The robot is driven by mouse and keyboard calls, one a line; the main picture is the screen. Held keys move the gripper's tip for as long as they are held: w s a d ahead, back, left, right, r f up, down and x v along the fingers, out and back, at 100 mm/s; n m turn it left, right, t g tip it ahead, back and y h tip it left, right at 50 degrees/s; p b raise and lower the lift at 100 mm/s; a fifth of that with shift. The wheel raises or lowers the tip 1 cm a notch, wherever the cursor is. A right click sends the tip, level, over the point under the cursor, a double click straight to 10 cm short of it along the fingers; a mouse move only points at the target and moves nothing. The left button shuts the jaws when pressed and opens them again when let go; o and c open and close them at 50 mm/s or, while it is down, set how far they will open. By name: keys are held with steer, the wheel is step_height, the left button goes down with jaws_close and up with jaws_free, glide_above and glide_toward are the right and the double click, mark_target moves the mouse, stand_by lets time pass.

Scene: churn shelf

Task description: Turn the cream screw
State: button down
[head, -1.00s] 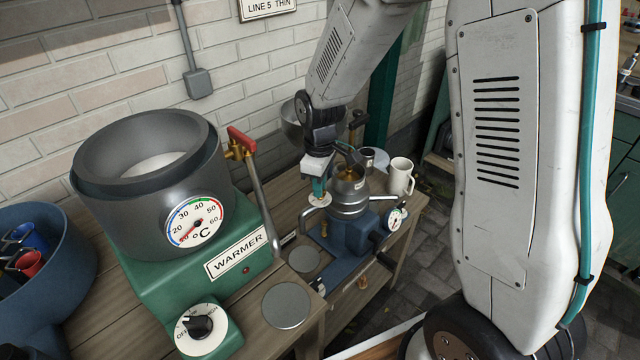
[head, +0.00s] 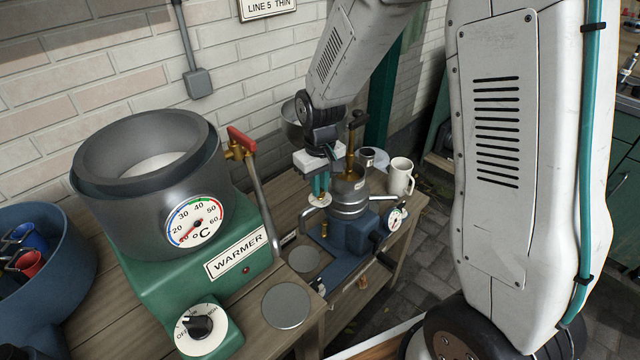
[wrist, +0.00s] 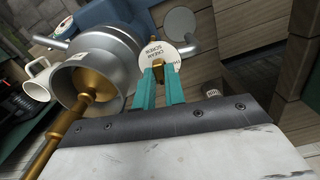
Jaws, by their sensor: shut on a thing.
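The separator (head: 350,199) is a steel bowl on a blue base at the bench's far end. The cream screw shows in the wrist view as a small brass piece (wrist: 158,73) with a round white "CREAM SCREW" tag (wrist: 184,52) beside it. In the head view the pale tag (head: 319,201) sits left of the bowl, under my fingers. My gripper (head: 320,186), with teal fingers, points down there. In the wrist view its fingers (wrist: 159,76) are shut on the brass piece, which they partly hide.
A brass rod (wrist: 72,116) with a dark handle (head: 357,119) stands up from the bowl, close to my gripper. A white mug (head: 399,178) and gauge (head: 396,219) are at right. The green warmer (head: 200,275) with its grey pot and red-handled tap (head: 242,140) fills the left.

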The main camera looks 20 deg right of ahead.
steer(key=m, duration=0.4)
steer(key=shift+m, duration=1.9)
steer(key=c, duration=1.5)
jaws_free()
steer(key=shift+o, duration=0.2)
step_height(320, 180, up, 8)
steer(key=shift+f, duration=0.1)
